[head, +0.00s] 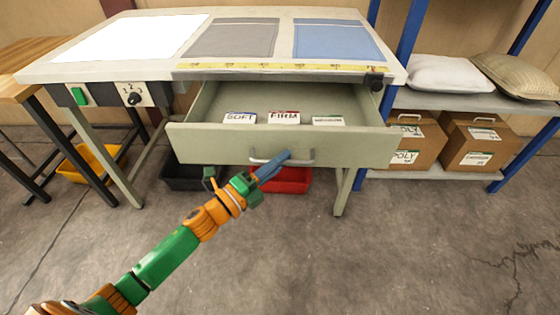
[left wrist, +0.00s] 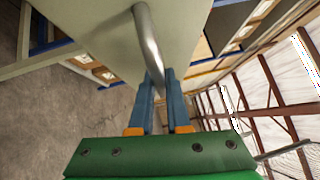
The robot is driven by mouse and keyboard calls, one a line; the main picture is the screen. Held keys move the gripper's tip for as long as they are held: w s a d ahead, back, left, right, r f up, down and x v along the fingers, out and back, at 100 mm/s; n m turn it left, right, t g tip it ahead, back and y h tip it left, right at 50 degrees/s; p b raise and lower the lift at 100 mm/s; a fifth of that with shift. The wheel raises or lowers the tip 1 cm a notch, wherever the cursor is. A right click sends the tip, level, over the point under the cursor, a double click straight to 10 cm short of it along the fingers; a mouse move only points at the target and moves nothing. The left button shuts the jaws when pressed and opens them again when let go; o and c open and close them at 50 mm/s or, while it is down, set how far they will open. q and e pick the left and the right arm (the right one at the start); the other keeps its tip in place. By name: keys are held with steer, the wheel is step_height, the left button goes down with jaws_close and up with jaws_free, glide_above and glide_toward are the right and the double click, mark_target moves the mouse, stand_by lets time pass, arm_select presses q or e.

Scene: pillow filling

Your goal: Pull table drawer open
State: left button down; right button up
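The grey-green table drawer (head: 215,146) stands well out from under the worktable (head: 60,70) in the head view. Its metal bar handle (head: 304,160) is on the middle of the drawer front. The exact contact at the fingertips is partly hidden. My right gripper is in neither view.
Labels reading SOFT (head: 240,118), FIRM (head: 284,118) and one unreadable label (head: 328,121) are inside the drawer. Yellow (head: 90,163) and red (head: 288,181) bins sit below. A blue shelf (head: 398,55) with pillows and boxes stands right. The front floor is clear.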

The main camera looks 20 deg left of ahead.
arm_select(q)
steer(key=c, duration=0.9)
jaws_free()
steer(key=v, duration=0.7)
